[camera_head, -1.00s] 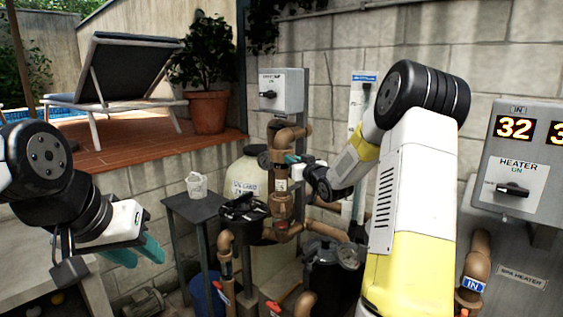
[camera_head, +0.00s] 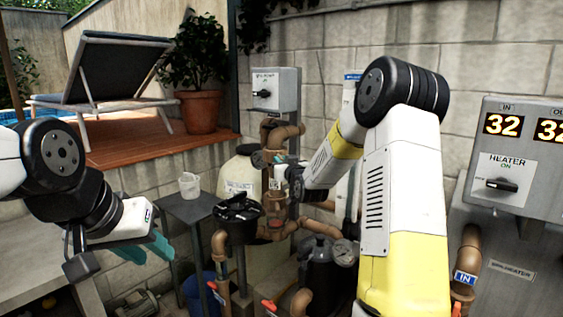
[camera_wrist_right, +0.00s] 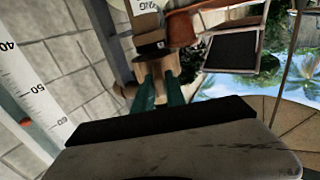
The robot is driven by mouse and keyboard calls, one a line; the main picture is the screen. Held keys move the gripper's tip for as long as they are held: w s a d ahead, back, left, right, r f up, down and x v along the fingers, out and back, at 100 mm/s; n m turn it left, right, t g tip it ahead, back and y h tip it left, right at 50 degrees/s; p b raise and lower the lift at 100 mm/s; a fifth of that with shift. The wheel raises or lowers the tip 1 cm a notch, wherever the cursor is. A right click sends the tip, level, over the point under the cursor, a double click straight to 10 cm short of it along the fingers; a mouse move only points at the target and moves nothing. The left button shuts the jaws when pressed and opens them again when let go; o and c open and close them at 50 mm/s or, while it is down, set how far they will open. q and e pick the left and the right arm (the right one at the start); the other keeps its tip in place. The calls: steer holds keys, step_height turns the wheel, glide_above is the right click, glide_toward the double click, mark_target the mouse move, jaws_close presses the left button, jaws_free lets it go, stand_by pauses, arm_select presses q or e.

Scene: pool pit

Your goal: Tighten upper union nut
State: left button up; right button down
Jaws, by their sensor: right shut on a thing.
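The upper union nut (camera_head: 262,159) is a brown fitting on the vertical pipe below the switch box in the head view. It is small there and partly hidden by my right gripper (camera_head: 280,158), which reaches it from the right. In the right wrist view, the teal fingers of my right gripper (camera_wrist_right: 160,92) are on either side of a round brown fitting (camera_wrist_right: 155,66), shut on it; I take this to be the nut. My left gripper (camera_head: 146,250) is at the left, with its teal fingers apart and empty, away from the pipes.
A grey switch box (camera_head: 275,90) hangs above the pipe. A black-lidded pot (camera_head: 238,222), a cream tank (camera_head: 240,172) and a dark pump housing (camera_head: 322,268) crowd the area below. The heater panel (camera_head: 515,170) stands at right.

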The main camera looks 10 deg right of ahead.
mark_target(269, 158)
steer(key=a, duration=0.2)
steer(key=shift+a+r, duration=0.35)
steer(key=shift+a+m+h, duration=0.3)
steer(key=shift+a+h, duration=0.05)
steer(key=shift+h, duration=0.15)
steer(key=shift+w+a+r+m+h, duration=0.25)
steer(key=shift+a+m+h, duration=0.05)
steer(key=shift+a+h, duration=0.2)
steer(key=w+a+m+g+h, duration=0.3)
steer(key=w+a+m+h, duration=0.2)
steer(key=h, duration=0.6)
steer(key=m, duration=0.2)
steer(key=shift+m, duration=0.3)
steer(key=c, duration=2.1)
jaws_free()
steer(key=shift+w+a, duration=0.15)
steer(key=shift+a, duration=0.05)
steer(key=shift+c, duration=0.2)
steer(key=o, duration=0.7)
steer(key=shift+d+f, duration=0.1)
steer(key=shift+f, duration=0.15)
